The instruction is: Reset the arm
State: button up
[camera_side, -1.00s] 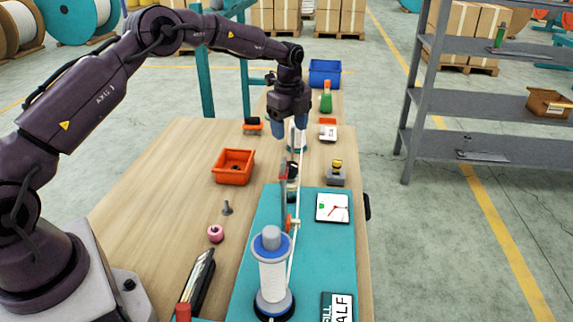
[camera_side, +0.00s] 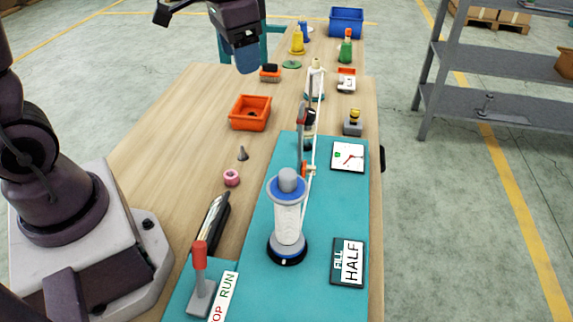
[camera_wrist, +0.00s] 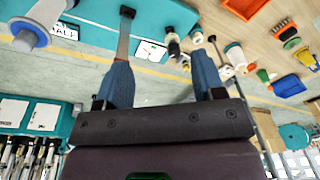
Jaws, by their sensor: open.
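My gripper (camera_side: 246,62) hangs in the air at the upper left of the side view, over the far part of the table, apart from everything. In the wrist view its two blue fingers (camera_wrist: 162,78) are spread with nothing held between them. A white rope (camera_side: 312,145) runs from the near white spool (camera_side: 288,222) with a blue flange, past an upright post with an orange part (camera_side: 306,170), toward a white bobbin (camera_side: 316,76) at the back. The near spool also shows at the upper left of the wrist view (camera_wrist: 30,33).
A teal board (camera_side: 265,235) carries a dial gauge (camera_side: 348,156), a HALF sign (camera_side: 348,262) and a red-handled lever (camera_side: 200,280). A shelf (camera_side: 470,90) stands right.

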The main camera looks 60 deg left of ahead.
jog(key=s+d+r+n+t, duration=0.1)
jog(key=s+d+r+t, duration=0.2)
jog(key=s, duration=1)
jog(key=shift+s+d+r+n+t, duration=0.25)
jog(key=shift+r+t, duration=0.35)
jog(key=shift+r, duration=0.55)
